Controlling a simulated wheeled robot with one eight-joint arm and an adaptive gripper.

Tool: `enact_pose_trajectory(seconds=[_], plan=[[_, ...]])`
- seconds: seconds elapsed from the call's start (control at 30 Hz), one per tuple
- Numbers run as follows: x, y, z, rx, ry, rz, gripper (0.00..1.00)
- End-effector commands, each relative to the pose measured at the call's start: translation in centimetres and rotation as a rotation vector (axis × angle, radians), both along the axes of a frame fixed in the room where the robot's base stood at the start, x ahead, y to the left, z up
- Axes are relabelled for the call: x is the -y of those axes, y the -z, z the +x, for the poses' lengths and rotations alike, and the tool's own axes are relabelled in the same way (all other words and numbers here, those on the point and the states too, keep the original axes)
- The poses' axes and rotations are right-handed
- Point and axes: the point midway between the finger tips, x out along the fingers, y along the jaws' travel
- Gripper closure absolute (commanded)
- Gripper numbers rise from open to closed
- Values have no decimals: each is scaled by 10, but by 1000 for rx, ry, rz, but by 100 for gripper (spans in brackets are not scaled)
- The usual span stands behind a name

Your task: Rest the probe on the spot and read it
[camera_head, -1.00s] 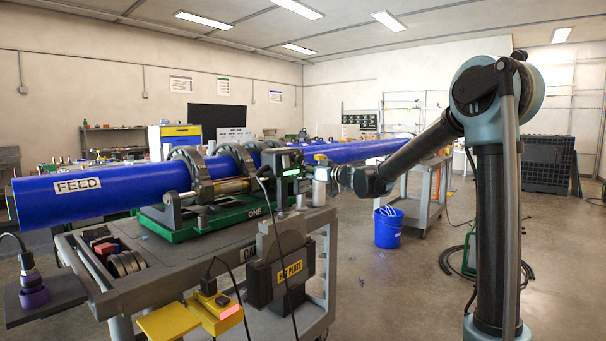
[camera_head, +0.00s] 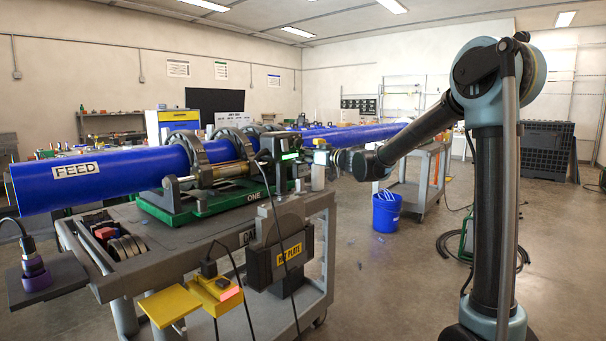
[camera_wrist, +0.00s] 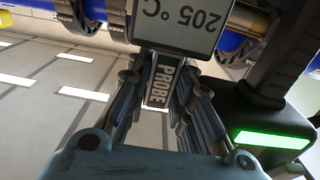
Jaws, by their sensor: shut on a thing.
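The probe (camera_wrist: 162,82) is a dark handheld tool with a white PROBE label, held between the fingers of my gripper (camera_wrist: 160,76) in the wrist view. In the head view my gripper (camera_head: 328,156) is at the right end of the pipe machine, beside a dark box with a green light (camera_head: 290,156). The probe's tip is hidden, so I cannot tell whether it touches anything. The dark hot plate unit (camera_head: 284,255) with a yellow label hangs on the cart's front.
The blue FEED pipe (camera_head: 110,172) lies clamped on the green-based machine on the grey cart (camera_head: 190,238). A green-lit panel (camera_wrist: 272,139) is close to my fingers at right. Cables hang at the cart's front. A blue bucket (camera_head: 386,214) stands on open floor behind.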

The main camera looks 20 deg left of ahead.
Motion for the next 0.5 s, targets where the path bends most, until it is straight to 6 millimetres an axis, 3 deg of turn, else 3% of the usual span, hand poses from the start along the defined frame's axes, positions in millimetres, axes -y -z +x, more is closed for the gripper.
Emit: enact_pose_trajectory(seconds=[0.5], plan=[[0,-3,-1,1,0,-1,100]])
